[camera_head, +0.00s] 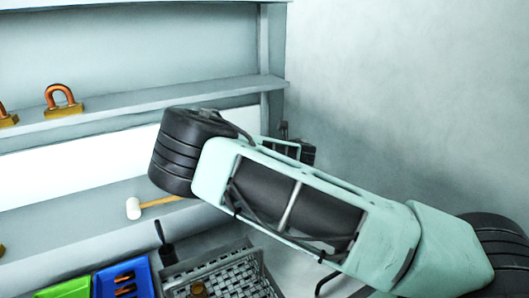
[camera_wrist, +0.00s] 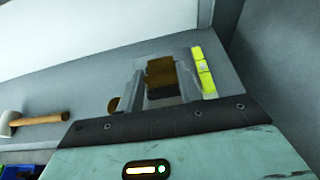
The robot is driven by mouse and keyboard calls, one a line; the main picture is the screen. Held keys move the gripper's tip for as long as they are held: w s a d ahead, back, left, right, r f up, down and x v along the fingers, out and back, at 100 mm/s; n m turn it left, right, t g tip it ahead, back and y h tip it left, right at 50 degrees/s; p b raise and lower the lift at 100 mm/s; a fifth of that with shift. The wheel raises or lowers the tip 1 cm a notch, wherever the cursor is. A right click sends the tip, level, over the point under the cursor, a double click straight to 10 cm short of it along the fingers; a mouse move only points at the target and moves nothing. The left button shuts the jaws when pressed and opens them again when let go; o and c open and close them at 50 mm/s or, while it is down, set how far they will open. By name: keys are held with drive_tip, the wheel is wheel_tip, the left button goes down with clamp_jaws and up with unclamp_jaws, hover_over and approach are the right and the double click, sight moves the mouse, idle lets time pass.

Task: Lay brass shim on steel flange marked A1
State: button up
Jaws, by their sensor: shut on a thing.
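My gripper (camera_wrist: 161,88) shows in the wrist view, its two pale fingers shut on a brown, brass-coloured block-like piece (camera_wrist: 160,71). The piece has a darker lower part; it appears to be the brass shim, though its full shape is hidden. The gripper is over a grey shelf. In the head view my arm covers the gripper and the held piece. I cannot make out a steel flange or an A1 mark in either view.
A yellow-green level (camera_wrist: 203,70) lies right of my gripper, and a round brass thing (camera_wrist: 113,104) left. A mallet (camera_head: 134,208) lies on the lower shelf. Below stand a mesh crate (camera_head: 258,262), a blue bin (camera_head: 142,266) and a green bin (camera_head: 66,289). Brass-based shackles (camera_head: 63,105) sit above.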

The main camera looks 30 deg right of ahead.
drive_tip(key=shift+f+b, duration=0.35)
drive_tip(key=shift+f, duration=0.1)
drive_tip(key=shift+f, duration=0.15)
drive_tip(key=o, duration=1)
drive_tip(key=shift+r, duration=0.35)
drive_tip(key=v, duration=0.4)
drive_tip(key=b+v, duration=0.1)
drive_tip(key=v, duration=0.3)
drive_tip(key=b+v, duration=0.1)
drive_tip(key=v, duration=0.3)
drive_tip(key=shift+r, duration=0.35)
